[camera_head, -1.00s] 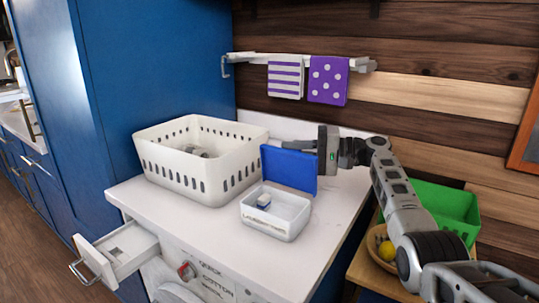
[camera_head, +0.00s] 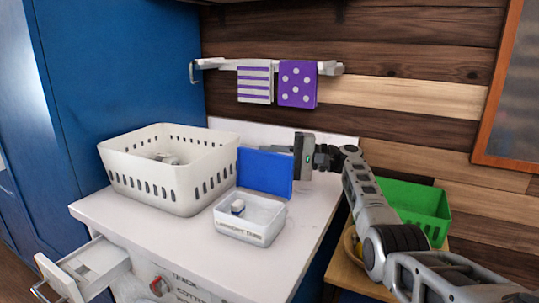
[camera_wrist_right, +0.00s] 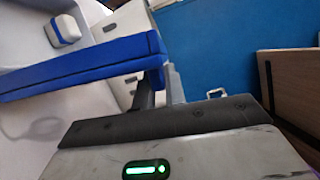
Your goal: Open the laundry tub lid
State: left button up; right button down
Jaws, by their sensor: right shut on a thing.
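The laundry tub (camera_head: 250,238) is a small white box on the white counter, its front marked with lettering. Its blue lid (camera_head: 265,172) stands up at the tub's back edge, so the tub is open. One small white and blue tablet (camera_head: 238,207) lies inside; it also shows in the wrist view (camera_wrist_right: 66,30). My right gripper (camera_head: 288,151) is at the lid's upper right and shut on it; the lid partly hides the fingers. In the wrist view the lid (camera_wrist_right: 85,66) lies right by the fingers. My left gripper is not in view.
A white perforated basket (camera_head: 175,190) stands close left of the tub. An open drawer (camera_head: 90,265) juts out at the front left. A green bin (camera_head: 415,210) sits right, beyond my right arm. Two purple-and-white towels (camera_head: 297,84) hang on the wall rail. The counter front is clear.

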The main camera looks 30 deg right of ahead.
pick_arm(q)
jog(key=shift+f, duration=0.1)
pick_arm(e)
jog(key=c, duration=1.4)
grip_release()
jog(key=shift+c, duration=0.2)
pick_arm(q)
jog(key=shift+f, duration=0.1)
pick_arm(e)
jog(key=shift+d, duration=0.1)
jog(key=shift+s+d, duration=0.25)
jog(key=shift+d, duration=0.1)
pick_arm(q)
jog(key=b, duration=0.2)
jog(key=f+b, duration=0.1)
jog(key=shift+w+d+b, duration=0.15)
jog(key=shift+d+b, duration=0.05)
jog(key=shift+b, duration=0.2)
pick_arm(e)
jog(key=v, duration=1.5)
